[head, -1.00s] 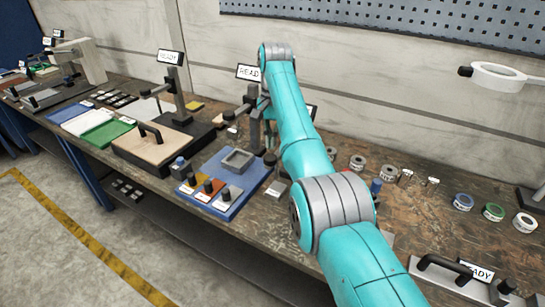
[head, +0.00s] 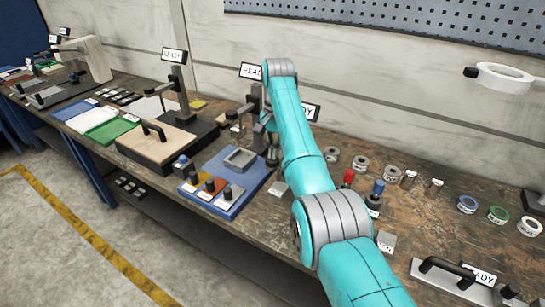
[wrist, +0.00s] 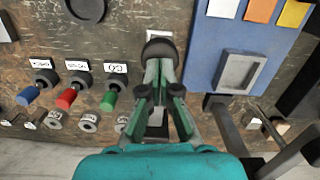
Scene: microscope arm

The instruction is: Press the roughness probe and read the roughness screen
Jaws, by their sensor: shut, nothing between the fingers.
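My gripper (wrist: 160,66) is shut and empty, pointing down over the bench; in the head view it shows beside the blue tray (head: 224,208). A dark round knob (wrist: 160,46) sits at the fingertips in the wrist view, with a pale plate (wrist: 178,35) partly behind it. I cannot tell whether the fingers touch the knob, or whether it is the roughness probe. Two screens stand near my arm: one on a post (head: 250,71), partly covered by the arm, and one just right of it (head: 311,112). Both seem to read READY. Which is the roughness screen is unclear.
Blue (wrist: 27,96), red (wrist: 67,98) and green (wrist: 108,101) handles stand left of my gripper in the wrist view. A post stand (wrist: 225,125) is close on its right. Tape rolls (head: 467,204) lie at the right of the bench.

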